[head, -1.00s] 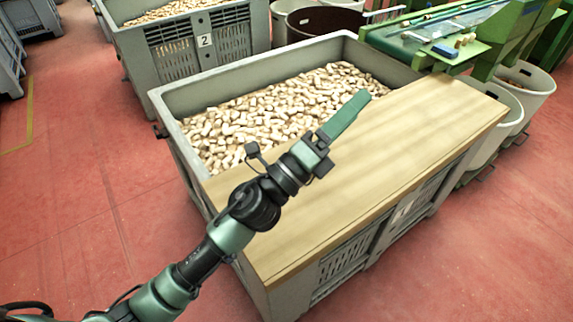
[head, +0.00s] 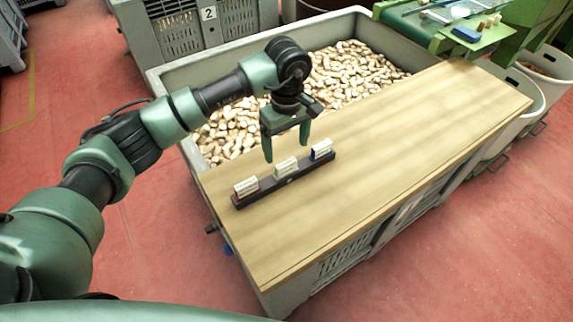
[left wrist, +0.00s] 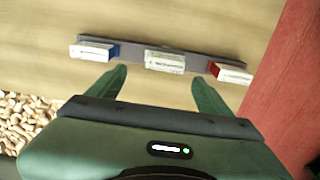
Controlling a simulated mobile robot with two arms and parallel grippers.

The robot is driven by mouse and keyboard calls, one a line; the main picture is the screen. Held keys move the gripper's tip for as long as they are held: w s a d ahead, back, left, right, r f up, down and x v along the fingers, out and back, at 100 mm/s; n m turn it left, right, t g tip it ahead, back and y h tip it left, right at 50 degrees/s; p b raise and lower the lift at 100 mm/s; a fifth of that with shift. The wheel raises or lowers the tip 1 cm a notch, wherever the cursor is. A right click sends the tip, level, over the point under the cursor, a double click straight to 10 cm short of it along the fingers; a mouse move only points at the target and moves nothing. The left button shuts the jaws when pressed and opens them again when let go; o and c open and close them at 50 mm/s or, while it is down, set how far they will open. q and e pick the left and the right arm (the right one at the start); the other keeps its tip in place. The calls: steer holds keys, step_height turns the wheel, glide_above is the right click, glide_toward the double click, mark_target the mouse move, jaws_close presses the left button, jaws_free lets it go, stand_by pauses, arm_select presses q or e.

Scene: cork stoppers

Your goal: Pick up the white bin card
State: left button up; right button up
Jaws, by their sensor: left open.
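The white bin card (head: 286,165) stands in the middle of a dark holder (head: 263,189) on the wooden board, between two other cards. It also shows in the left wrist view (left wrist: 164,62). My left gripper (head: 287,150) is open and points down over the board, just behind the white card in the head view. In the left wrist view its fingers (left wrist: 158,76) are spread to either side of the white card's line, with nothing between them. I cannot tell the exact height gap. My right gripper is not in view.
A red-marked card (head: 246,186) and a blue-marked card (head: 321,149) stand at the holder's ends. The board (head: 400,150) is clear to the right. A grey crate (head: 205,87) of corks (head: 350,70) lies behind it. A green machine (head: 440,38) stands at the back right.

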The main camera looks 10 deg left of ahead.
mark_target(286, 163)
arm_select(q)
steer(key=f+p, duration=0.1)
steer(key=f, duration=0.1)
steer(key=s+f+p, duration=0.1)
steer(key=f, duration=0.2)
steer(key=shift+f, duration=0.75)
steer(key=shift+c, duration=0.3)
steer(key=c, duration=1.4)
